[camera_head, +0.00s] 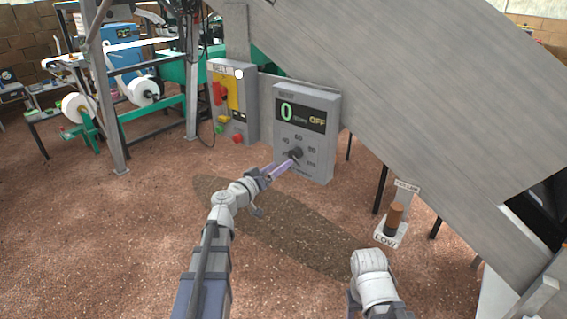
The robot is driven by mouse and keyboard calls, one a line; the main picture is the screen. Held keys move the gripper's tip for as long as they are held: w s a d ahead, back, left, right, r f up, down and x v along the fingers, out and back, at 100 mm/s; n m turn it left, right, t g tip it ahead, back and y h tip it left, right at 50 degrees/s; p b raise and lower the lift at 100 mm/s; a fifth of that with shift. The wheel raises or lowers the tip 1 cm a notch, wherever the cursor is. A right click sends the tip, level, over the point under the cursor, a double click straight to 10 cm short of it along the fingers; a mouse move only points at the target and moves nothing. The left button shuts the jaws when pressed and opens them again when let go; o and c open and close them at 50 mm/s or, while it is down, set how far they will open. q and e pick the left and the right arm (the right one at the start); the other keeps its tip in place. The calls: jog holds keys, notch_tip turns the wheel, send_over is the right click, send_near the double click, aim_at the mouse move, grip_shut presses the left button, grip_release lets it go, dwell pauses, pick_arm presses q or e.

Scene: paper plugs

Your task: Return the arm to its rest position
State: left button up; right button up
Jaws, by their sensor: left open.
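My left arm reaches up from the bottom of the head view. Its gripper (283,168) is open, with its fingertips at or just in front of the dark knob (295,154) on a grey control box (331,155). I cannot tell whether the fingers touch the knob. The box's display (301,115) reads 0 and OFF. My right arm shows only as a pale, bent link at the bottom centre-right; its gripper is not in view.
A grey panel (258,103) with red, yellow and green controls stands left of the box. A brown-handled lever (394,217) marked LOW is at the right, below a large sloping grey slab (410,85). Machinery with white rolls (143,91) stands at the left. The brown floor (100,230) is clear at lower left.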

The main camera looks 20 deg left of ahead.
dwell(0.3)
pick_arm(q)
jog(key=s+d+f+m+g+h, duration=0.2)
jog(key=d+f, duration=0.1)
jog(key=d, duration=0.3)
jog(key=s+d+f+m+g+h, duration=0.1)
jog(key=s+d+f+g, duration=0.15)
jog(key=d, duration=0.35)
jog(key=s+d+f+m+g+y, duration=0.2)
jog(key=s+d+f+g, duration=0.35)
jog(key=s+f, duration=0.2)
jog(key=s+d+f+m+g+y, duration=0.25)
jog(key=s+d+f+g, duration=0.35)
jog(key=s, duration=0.3)
jog(key=s+a+f+n+g+y, duration=0.1)
jog(key=s+a+f+n+y, duration=0.2)
jog(key=s+y, duration=0.4)
notch_tip(320, 180, up, 18)
jog(key=s+a+m+h+p, duration=0.1)
jog(key=p, duration=1.6)
jog(key=shift+f+p, duration=0.15)
jog(key=shift+p, duration=0.15)
